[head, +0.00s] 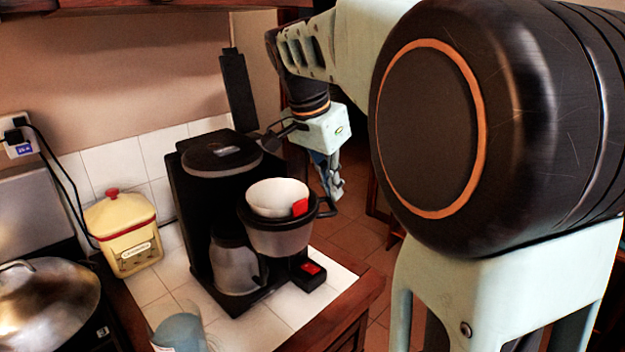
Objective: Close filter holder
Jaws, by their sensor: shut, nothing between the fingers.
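A black coffee machine (200,190) stands on the white tiled counter. Its filter holder (280,236) is swung out at the front right, with a white filter (277,196) inside and a handle (326,207) at its right. A red piece (300,207) shows at the filter's front edge. A carafe (234,266) sits in the machine below. My gripper (336,192) is shut and empty, pointing down just behind and to the right of the filter holder. It looks close to the handle, but I cannot tell whether they touch.
A yellow canister (124,234) stands left of the machine. A lidded metal pan (45,305) is at the far left. A bluish clear container (180,330) is at the front. The counter's wooden edge (350,315) runs along the right, with open floor beyond.

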